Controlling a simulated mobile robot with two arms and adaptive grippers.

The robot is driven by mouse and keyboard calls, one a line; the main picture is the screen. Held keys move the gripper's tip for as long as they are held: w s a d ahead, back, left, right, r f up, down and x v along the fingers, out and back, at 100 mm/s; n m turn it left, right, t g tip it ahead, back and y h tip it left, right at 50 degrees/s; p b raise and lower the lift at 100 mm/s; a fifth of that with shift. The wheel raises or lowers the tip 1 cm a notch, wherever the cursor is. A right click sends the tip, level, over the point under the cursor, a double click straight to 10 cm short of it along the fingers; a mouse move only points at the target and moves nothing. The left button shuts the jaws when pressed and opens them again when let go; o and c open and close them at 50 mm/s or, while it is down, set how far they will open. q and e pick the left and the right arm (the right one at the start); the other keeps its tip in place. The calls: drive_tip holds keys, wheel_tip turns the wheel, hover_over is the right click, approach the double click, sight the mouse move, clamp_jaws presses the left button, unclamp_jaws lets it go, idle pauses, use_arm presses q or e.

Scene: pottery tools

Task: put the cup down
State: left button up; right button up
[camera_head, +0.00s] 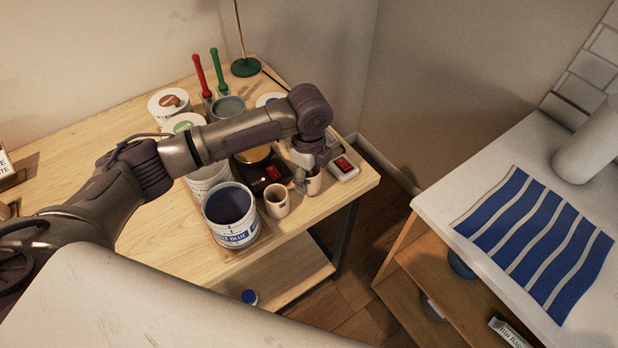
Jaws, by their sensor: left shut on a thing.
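My left gripper (303,174) reaches across the wooden table from the left and points down near its right front corner. It is shut on a small beige cup (314,184), which is upright and partly hidden by the fingers. I cannot tell whether this cup touches the tabletop (345,191). A second beige cup (277,203) stands just to its left, apart from it. My right gripper is not in view.
A tub of dark blue glaze (236,232) stands left of the second cup. A black scale (255,178) and a small white device with a red display (343,167) flank the gripper. Another table with a blue striped cloth (530,235) is at right, across a floor gap.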

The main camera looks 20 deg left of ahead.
use_arm(q)
drive_tip(key=shift+f, duration=1.05)
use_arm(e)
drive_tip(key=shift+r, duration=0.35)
use_arm(q)
drive_tip(key=shift+f, duration=0.1)
drive_tip(key=o, duration=0.8)
drive_tip(key=shift+o, duration=2)
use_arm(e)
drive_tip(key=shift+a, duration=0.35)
use_arm(q)
wheel_tip(320, 180, up, 12)
drive_tip(key=b, duration=0.2)
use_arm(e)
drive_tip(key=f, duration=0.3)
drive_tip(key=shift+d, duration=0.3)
